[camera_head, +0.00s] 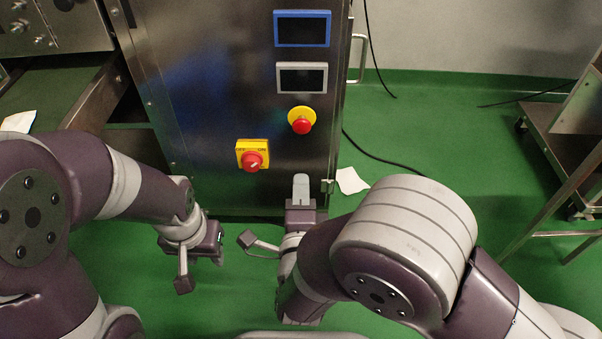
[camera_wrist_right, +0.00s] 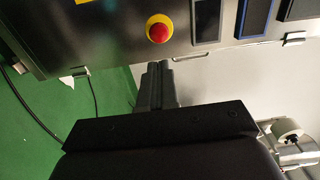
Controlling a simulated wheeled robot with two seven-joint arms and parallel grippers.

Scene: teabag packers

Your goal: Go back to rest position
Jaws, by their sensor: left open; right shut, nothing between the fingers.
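My left gripper (camera_head: 212,250) hangs low at the left of centre in the head view, in front of the metal cabinet (camera_head: 225,100). It is open, and I see nothing in it. My right gripper (camera_head: 300,185) is near the middle, pointing at the lower front of the cabinet. Its fingers are closed together and empty, as the right wrist view (camera_wrist_right: 157,82) also shows. I cannot tell whether its tips touch the cabinet.
The cabinet carries a red emergency button (camera_head: 302,125), a red switch on a yellow plate (camera_head: 252,160) and two small screens. A white paper (camera_head: 351,181) lies on the green floor (camera_head: 450,125). A metal cart (camera_head: 575,150) stands at the right.

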